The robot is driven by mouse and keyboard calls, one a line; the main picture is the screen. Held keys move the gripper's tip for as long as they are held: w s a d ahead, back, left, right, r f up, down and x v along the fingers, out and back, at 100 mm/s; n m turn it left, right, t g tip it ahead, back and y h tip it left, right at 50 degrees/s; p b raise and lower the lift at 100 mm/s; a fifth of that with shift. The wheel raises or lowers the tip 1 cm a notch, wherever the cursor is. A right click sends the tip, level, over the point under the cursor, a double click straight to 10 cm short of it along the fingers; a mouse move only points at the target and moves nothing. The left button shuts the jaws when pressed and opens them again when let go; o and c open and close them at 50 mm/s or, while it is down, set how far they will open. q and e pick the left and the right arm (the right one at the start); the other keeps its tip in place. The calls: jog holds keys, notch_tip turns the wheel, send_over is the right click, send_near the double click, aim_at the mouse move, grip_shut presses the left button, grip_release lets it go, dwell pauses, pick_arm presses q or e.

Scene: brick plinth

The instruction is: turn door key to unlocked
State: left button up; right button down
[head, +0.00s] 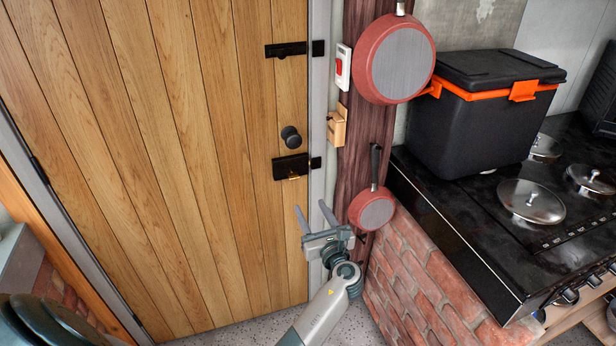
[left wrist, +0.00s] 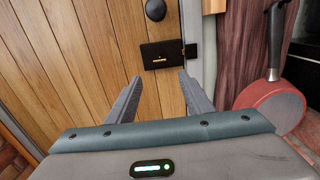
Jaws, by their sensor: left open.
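The wooden door (head: 215,130) stands shut in the head view. A black lock plate (head: 281,168) sits near its right edge, below a round black knob (head: 291,137). A small brass-coloured key (head: 292,177) shows at the lock; its exact angle is too small to tell. My left gripper (head: 311,207) is open and empty, below and slightly right of the lock, apart from it. In the left wrist view the lock plate (left wrist: 161,54) lies beyond and above the open fingers (left wrist: 160,77), with the brass key (left wrist: 159,58) small on it. My right gripper does not show.
A black bolt (head: 286,49) is higher on the door. Right of the frame are a red-button switch (head: 343,66), a wooden holder (head: 337,125), a large red pan (head: 399,58) and a small pan (head: 372,208), close to my gripper. A brick plinth (head: 425,275) and black stove (head: 445,225) stand right.

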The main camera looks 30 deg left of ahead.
pick_arm(q)
jog(key=shift+a, duration=0.1)
jog(key=shift+w, duration=0.1)
jog(key=p, duration=0.2)
send_near(293, 175)
jog(key=x, duration=0.9)
jog(key=shift+w+a+f, duration=0.15)
jog(key=shift+w+a, duration=0.15)
jog(key=c, duration=1)
